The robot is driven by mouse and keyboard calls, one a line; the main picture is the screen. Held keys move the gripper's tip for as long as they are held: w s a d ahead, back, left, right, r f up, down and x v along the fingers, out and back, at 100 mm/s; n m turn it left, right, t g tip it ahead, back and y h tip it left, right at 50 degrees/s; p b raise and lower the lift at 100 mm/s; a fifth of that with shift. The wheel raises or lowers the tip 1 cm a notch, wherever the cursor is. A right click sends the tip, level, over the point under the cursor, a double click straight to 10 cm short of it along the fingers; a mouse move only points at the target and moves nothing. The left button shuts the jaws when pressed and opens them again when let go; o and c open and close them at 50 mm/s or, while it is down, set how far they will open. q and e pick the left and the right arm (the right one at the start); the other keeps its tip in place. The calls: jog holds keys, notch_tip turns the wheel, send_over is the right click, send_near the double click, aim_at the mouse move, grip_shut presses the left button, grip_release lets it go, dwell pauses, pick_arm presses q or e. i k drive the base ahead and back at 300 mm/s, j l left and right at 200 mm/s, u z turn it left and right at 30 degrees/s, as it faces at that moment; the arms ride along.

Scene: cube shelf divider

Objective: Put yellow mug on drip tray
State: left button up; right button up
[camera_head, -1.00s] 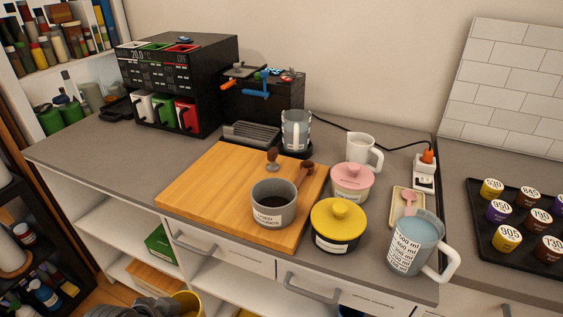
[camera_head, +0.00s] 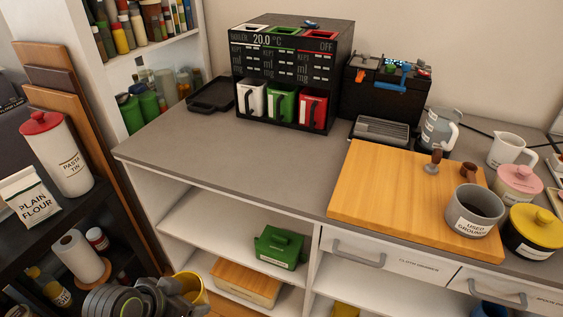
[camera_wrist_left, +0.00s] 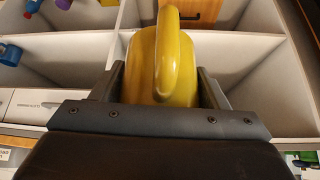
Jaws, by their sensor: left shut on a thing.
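The yellow mug (camera_head: 193,289) is at the bottom of the head view, held by my left gripper (camera_head: 172,297), low in front of the open shelves. In the left wrist view the mug (camera_wrist_left: 180,80) sits between the two fingers of my left gripper (camera_wrist_left: 163,85), its handle facing the camera. The gripper is shut on it. My own arm hides part of the mug in the head view. The ribbed grey drip tray (camera_head: 381,130) lies on the counter in front of the black machine, behind the wooden board. My right gripper is not in view.
A wooden board (camera_head: 390,190) bears a used grounds pot (camera_head: 472,210). A grey jug (camera_head: 438,130) stands right of the drip tray.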

aim_at(382, 131)
jog(key=j+z, duration=0.2)
jog(key=z, duration=0.15)
jog(key=j+z, duration=0.45)
jog(key=z, duration=0.25)
